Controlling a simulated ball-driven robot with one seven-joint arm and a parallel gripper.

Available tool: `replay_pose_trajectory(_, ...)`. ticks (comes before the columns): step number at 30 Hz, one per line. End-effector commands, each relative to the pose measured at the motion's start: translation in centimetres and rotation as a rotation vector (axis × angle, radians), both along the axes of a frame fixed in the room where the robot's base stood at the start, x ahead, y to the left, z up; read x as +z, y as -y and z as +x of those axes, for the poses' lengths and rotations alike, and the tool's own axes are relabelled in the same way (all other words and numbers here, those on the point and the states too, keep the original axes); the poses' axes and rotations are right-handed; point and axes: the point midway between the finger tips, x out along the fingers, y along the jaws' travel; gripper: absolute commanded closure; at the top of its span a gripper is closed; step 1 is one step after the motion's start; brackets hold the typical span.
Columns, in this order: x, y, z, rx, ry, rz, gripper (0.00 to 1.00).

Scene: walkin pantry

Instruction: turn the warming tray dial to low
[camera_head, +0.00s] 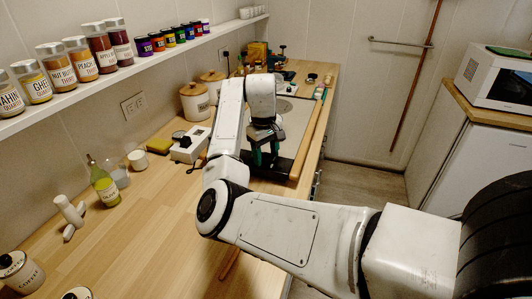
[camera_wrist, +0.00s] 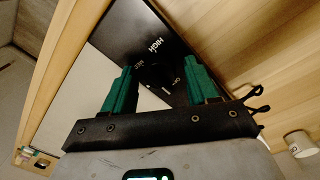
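The warming tray (camera_head: 296,118) lies on the wooden counter, with a pale plate and a black control strip at its near end. In the wrist view the black strip (camera_wrist: 128,22) carries white labels; HIGH, MED and what looks like OFF can be read. The dial (camera_wrist: 160,76) appears as a dark shape on the dark strip, hard to make out, between my fingers. I cannot tell its exact setting, and no LOW label is legible. My gripper (camera_wrist: 162,72) has two green fingers, spread apart, pointing at the strip. In the head view my gripper (camera_head: 264,155) is over the strip.
A white box-shaped item (camera_head: 190,146) stands left of the tray, with canisters (camera_head: 195,102) behind. A bottle (camera_head: 103,184) and cups (camera_head: 138,160) stand further left. A jar shelf (camera_head: 160,50) runs above.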

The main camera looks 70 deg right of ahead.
Motion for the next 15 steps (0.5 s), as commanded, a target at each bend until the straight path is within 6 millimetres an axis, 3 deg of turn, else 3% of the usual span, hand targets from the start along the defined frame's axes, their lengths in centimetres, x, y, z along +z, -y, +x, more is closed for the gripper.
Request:
replay_pose_trajectory(2,0.01,0.0,0.0,0.0,0.0,0.0,0.5)
replay_pose_trajectory(15,0.04,0.01,0.0,0.0,0.0,0.0,0.92)
